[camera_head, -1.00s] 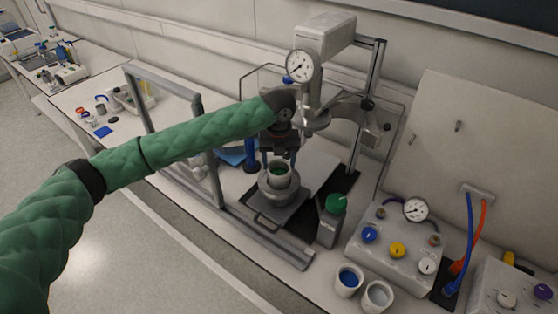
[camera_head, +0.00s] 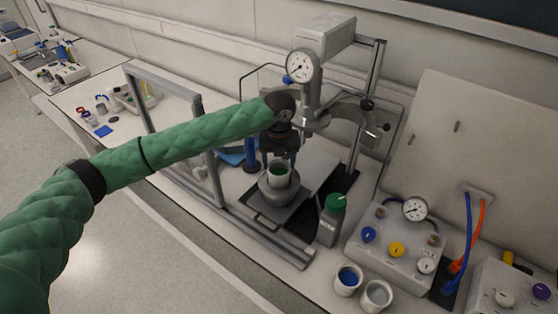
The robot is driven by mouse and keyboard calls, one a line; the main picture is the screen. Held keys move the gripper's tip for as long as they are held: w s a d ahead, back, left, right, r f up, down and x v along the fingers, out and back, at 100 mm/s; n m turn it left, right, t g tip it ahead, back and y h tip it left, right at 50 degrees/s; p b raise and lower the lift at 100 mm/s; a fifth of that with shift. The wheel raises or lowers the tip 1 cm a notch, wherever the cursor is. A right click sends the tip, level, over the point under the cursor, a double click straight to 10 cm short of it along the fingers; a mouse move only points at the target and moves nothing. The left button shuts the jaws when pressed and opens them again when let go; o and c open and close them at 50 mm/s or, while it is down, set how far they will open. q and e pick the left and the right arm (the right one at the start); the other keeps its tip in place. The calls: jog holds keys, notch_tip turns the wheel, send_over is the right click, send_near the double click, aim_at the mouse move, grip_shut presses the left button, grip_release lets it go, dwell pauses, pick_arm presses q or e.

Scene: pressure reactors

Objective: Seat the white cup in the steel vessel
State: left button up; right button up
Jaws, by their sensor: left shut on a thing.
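The white cup (camera_head: 279,174), with green contents, is upright at the mouth of the steel vessel (camera_head: 277,193). Its lower part is hidden by the vessel's rim, and I cannot tell how deep it sits. My left gripper (camera_head: 279,160) comes down from above and is shut on the cup's upper part. The vessel stands on a dark grey plate under the reactor stand. My right gripper does not show.
The reactor head with a pressure gauge (camera_head: 303,66) rises just behind my gripper. A grey bottle with a green cap (camera_head: 332,219) stands right of the vessel. Two more cups (camera_head: 347,281) and a valve box (camera_head: 397,241) are at the front right. A metal frame (camera_head: 219,180) stands left.

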pick_arm(q)
jog(key=shift+f, duration=0.2)
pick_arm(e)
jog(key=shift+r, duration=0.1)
pick_arm(q)
jog(key=o, duration=1.5)
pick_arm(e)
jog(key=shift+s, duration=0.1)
pick_arm(q)
jog(key=shift+r, duration=0.2)
jog(key=shift+r+b, duration=1.7)
jog(key=shift+r, duration=2)
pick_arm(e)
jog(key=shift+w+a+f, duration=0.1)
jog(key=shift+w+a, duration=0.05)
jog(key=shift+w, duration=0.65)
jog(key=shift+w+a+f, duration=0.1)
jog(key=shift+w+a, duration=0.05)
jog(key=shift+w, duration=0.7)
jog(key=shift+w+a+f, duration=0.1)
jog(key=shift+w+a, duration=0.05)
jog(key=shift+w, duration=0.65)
